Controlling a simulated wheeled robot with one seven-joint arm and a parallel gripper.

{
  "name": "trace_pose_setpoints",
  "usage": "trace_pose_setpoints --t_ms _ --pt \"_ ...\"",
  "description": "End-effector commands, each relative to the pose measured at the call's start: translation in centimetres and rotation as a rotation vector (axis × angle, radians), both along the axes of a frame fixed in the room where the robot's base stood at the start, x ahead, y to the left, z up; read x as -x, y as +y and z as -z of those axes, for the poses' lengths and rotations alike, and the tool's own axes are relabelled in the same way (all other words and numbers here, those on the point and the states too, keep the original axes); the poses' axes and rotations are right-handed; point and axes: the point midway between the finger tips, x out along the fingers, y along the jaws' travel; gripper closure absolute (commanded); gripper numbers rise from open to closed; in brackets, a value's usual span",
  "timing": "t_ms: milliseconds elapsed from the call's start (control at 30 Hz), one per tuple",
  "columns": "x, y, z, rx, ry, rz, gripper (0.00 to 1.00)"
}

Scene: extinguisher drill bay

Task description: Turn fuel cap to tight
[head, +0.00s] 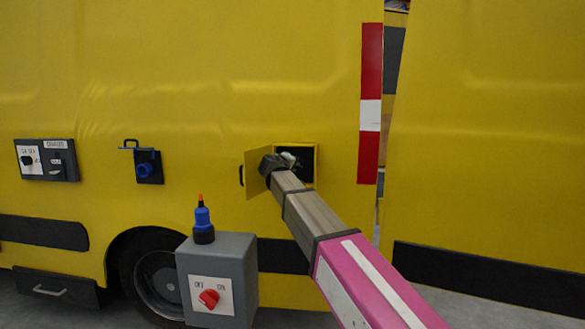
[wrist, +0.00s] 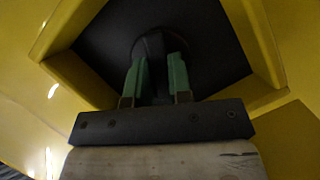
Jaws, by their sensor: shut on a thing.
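The fuel cap (wrist: 147,45) is a dark round cap inside a dark square recess in the yellow vehicle side, seen in the wrist view. My gripper (wrist: 157,72) has its two green fingers on either side of the cap's grip and is shut on it. In the head view my gripper (head: 287,160) reaches into the recess (head: 308,151), and my arm hides the cap there. The small yellow filler door (head: 256,175) stands open on the left of the recess. Any tightness marking cannot be made out.
A grey box with a red knob (head: 208,298) stands in front of the wheel, with a blue and black bottle-like thing (head: 203,222) on top. A blue socket (head: 147,168) and a switch panel (head: 47,160) are on the vehicle side at left. A red and white strip (head: 370,115) is right of the recess.

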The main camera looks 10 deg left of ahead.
Motion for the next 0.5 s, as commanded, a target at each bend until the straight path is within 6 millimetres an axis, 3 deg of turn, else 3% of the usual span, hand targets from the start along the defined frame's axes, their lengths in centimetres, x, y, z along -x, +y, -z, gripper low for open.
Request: trace_pose_setpoints --t_ms 500 --pt "0.07 -0.3 -0.22 -0.491 0.029 0.0 1.0"
